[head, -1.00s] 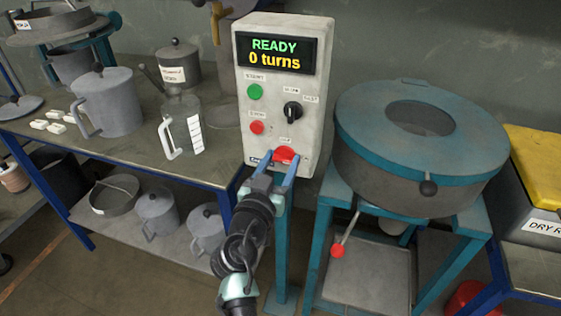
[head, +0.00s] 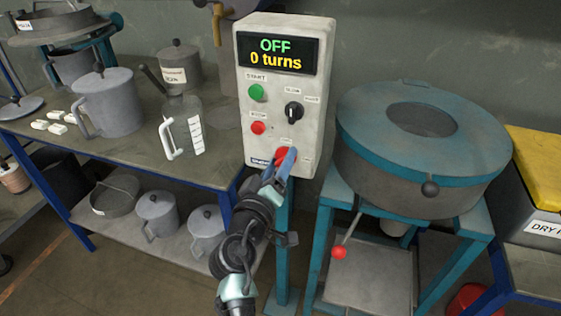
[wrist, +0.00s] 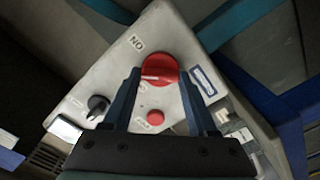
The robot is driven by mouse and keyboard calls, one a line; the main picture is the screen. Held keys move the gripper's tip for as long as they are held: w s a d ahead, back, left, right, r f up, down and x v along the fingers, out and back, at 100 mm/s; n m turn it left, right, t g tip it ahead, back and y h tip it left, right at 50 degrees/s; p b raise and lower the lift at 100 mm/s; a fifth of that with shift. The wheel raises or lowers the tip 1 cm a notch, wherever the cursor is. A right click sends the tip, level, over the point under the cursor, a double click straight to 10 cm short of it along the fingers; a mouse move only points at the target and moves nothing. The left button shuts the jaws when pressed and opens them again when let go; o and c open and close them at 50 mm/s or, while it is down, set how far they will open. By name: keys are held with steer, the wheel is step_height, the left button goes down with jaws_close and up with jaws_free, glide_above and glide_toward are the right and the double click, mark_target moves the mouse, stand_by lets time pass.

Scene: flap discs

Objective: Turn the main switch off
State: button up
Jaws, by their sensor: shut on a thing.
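The grey control box (head: 302,88) stands upright in the head view, and its display (head: 278,53) reads "OFF" and "0 turns". The red main switch (head: 283,155) is a round knob low on its front; it also shows in the wrist view (wrist: 159,68), with a white mark on it pointing sideways. My gripper (head: 281,163) is at the switch, with its blue fingers on either side of the knob, shut on it. In the wrist view my gripper (wrist: 160,82) partly covers the knob's edges.
Above the switch are a green button (head: 256,92), a red button (head: 258,128) and a black selector (head: 293,112). A blue-rimmed drum machine (head: 425,135) stands close on the right. A workbench (head: 130,160) with jugs is on the left.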

steer(key=n+p, duration=0.1)
steer(key=n, duration=0.3)
steer(key=shift+n, duration=0.3)
steer(key=n, duration=0.2)
steer(key=n+p, duration=0.1)
steer(key=n, duration=0.1)
steer(key=shift+a+f, duration=0.1)
steer(key=shift+f, duration=0.1)
steer(key=shift+n, duration=0.3)
steer(key=o, duration=1.4)
steer(key=shift+c, duration=0.2)
steer(key=v, duration=1.3)
steer(key=shift+p, duration=0.4)
